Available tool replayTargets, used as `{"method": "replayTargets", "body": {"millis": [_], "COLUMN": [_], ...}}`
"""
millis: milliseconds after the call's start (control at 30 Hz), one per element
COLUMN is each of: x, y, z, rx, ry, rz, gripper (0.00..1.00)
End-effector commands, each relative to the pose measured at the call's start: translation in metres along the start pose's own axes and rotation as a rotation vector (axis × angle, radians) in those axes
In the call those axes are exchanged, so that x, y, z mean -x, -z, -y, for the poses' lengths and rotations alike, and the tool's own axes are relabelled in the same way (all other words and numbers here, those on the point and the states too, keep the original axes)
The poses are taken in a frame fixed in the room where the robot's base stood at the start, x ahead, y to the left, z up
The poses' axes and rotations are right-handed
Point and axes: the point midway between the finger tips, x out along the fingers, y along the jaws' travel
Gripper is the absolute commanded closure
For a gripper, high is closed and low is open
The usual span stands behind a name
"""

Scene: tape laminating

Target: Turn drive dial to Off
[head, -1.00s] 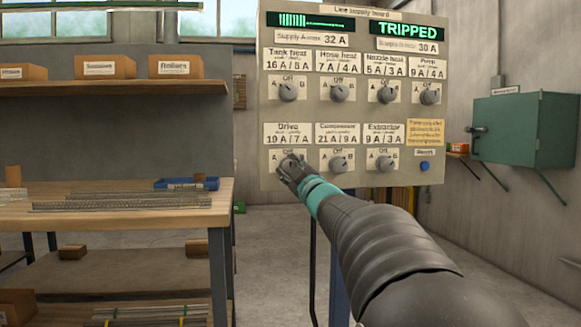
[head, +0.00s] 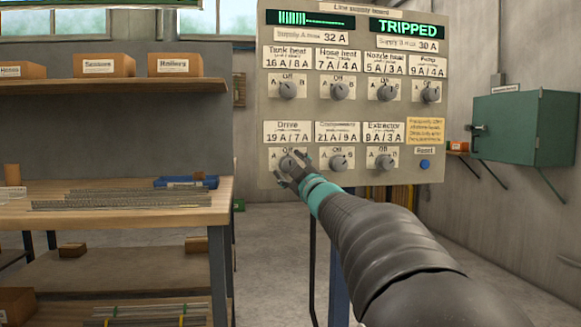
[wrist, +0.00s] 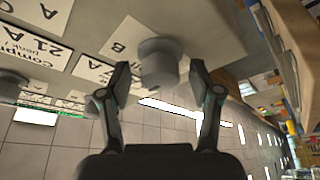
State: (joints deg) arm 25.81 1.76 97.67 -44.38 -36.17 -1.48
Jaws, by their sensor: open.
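The drive dial (head: 288,163) is a grey round knob under the "Drive 19 A / 7 A" label on the lower left of the supply board (head: 372,112). My gripper (head: 289,170) is in front of it, with its fingers spread. In the wrist view the dial (wrist: 159,62) shows between and just beyond the open fingertips (wrist: 158,82), with a gap on each side. Its plate shows "B" beside it; I cannot tell which mark the dial points to.
Neighbouring dials, compressor (head: 338,162) and extractor (head: 385,161), sit to the right, with the blue reset button (head: 425,164) beyond. The display (head: 407,28) reads TRIPPED. A wooden workbench (head: 120,215) stands left; a green wall cabinet (head: 525,128) hangs right.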

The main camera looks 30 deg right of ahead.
Motion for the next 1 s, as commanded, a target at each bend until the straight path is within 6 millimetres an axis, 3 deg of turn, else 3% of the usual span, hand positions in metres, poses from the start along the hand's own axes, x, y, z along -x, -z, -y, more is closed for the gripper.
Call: {"method": "replayTargets", "body": {"millis": [400,600,1000], "x": [0.075,0.104,0.115], "y": [0.000,0.000,0.000], "z": [-0.002,-0.002,-0.001], "rx": [0.002,0.001,0.001], "ry": [-0.004,-0.004,-0.002], "rz": [0.002,0.002,0.001], "gripper": [0.36,0.36,0.36]}}
